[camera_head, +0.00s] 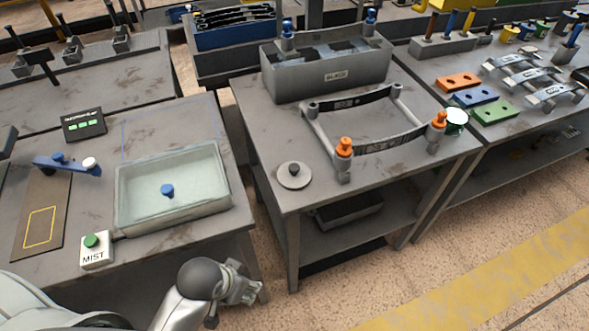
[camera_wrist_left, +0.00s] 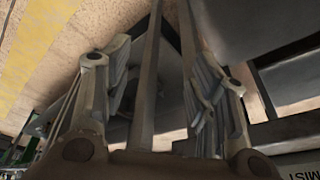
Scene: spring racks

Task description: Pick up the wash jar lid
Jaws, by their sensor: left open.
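The lid (camera_head: 294,175), a flat grey disc with a dark knob, lies on the near left corner of the middle table. My left gripper (camera_head: 250,283) is open and empty at the bottom of the head view, below and to the left of the lid, in front of the gap between tables. In the left wrist view my left gripper's fingers (camera_wrist_left: 165,80) are spread, with table legs and floor behind them. The lid cannot be made out there. My right gripper is not in view.
The middle table (camera_head: 262,130) also carries a grey rack frame with orange knobs (camera_head: 344,148), a grey bin (camera_head: 330,78) and a white-topped can (camera_head: 456,120). On the left table stand a glass tank (camera_head: 175,212) and a MIST button box (camera_head: 95,250).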

